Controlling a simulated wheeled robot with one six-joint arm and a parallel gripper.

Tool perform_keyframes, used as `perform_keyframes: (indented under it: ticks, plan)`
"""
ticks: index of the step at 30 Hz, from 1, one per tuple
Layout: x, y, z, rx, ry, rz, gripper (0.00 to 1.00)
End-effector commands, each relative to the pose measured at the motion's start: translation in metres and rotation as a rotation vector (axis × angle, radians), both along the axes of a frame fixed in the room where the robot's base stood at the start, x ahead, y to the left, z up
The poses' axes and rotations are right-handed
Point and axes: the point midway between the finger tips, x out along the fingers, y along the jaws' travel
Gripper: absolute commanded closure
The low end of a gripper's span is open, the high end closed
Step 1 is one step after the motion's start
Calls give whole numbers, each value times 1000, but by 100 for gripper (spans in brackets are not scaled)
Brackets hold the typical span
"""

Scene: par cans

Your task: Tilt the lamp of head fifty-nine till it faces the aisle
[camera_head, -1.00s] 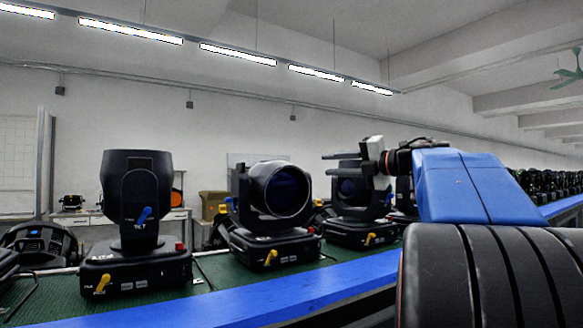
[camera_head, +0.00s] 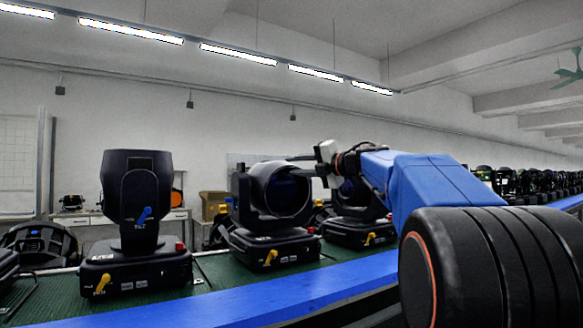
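Several black moving-head lamps stand on the green bench; I cannot read a number fifty-nine on any. The left head (camera_head: 137,200) has its lamp upright, with a blue tilt lever (camera_head: 144,215) on its yoke. The middle head (camera_head: 277,195) has its round dark lens turned toward the right front. A third head (camera_head: 345,228) is partly hidden behind my arm. My gripper (camera_head: 296,167) points left, its two fingers apart, one above the other. The fingers overlap the right edge of the middle head's lamp in the picture; I cannot tell whether they touch it. Nothing shows held.
The bench has a blue front edge (camera_head: 220,306). Yellow levers (camera_head: 102,284) stick out from the bases. A long row of heads (camera_head: 530,181) runs away at the right. A cardboard box (camera_head: 213,203) stands behind. The space before the bench is clear at left.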

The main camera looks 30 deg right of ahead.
Motion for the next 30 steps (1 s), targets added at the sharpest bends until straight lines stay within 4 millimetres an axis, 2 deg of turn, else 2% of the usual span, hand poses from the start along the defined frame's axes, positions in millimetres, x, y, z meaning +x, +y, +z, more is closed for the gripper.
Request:
perform_keyframes:
  ticks: [6,16,17,20,26,30]
  plan:
    - [17,6,0,0,0,1,73]
    - [19,7,0,0,0,0,73]
    - [19,7,0,0,0,0,75]
    - [19,7,0,0,0,0,99]
    - [20,7,1,-1,-1,0,100]
    - [26,7,11,0,-2,1,100]
